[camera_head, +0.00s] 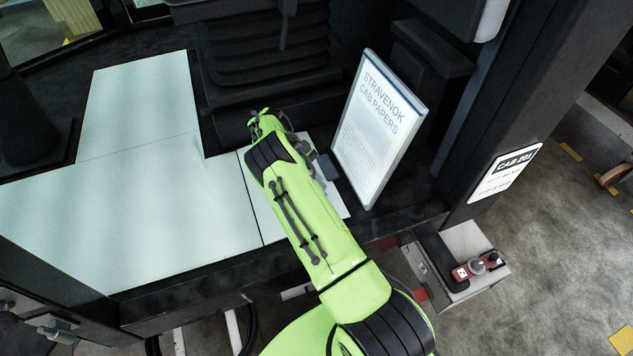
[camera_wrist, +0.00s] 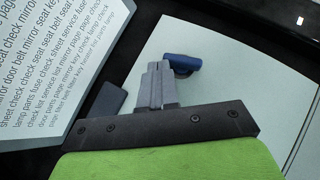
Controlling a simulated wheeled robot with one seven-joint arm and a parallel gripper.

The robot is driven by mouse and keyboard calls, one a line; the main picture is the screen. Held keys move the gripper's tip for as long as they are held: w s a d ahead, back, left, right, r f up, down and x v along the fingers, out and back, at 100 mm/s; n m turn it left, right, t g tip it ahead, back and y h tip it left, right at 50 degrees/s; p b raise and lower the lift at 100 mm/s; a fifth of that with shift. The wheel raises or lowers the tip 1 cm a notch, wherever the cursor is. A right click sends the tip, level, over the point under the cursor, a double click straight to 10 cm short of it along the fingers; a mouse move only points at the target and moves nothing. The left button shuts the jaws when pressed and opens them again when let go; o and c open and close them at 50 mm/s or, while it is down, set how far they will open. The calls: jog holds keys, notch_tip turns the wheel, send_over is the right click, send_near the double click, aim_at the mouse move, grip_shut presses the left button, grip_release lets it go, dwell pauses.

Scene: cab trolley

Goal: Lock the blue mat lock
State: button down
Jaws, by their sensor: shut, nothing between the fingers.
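The blue mat lock (camera_wrist: 183,63) is a small dark-blue piece with a rounded end and a short arm, on the pale mat (camera_wrist: 245,100) in the wrist view. My gripper (camera_wrist: 155,68) is shut and empty. Its grey fingertips appear just left of the blue lock and partly overlap its left end in the picture; I cannot tell whether they touch it. In the head view my green arm reaches over the right end of the pale mat (camera_head: 140,200). There the lock and my fingers are hidden by the arm.
A framed paper sign (camera_head: 377,130) stands close to the right of my arm. A dark grey block (camera_wrist: 106,101) lies between it and my gripper. The black seat (camera_head: 265,50) is behind. A door post (camera_head: 490,120) rises on the right. The mat's left part is clear.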

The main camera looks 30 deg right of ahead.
jog(key=shift+s+a+p, duration=0.25)
jog(key=shift+s+p, duration=0.25)
jog(key=shift+p, duration=0.2)
jog(key=shift+s+a+f, duration=0.1)
jog(key=shift+s+f, duration=0.1)
notch_tip(320, 180, up, 10)
jog(key=p, duration=0.3)
jog(key=shift+w+d+r, duration=0.2)
jog(key=shift+w+d, duration=0.05)
jog(key=shift+w, duration=0.1)
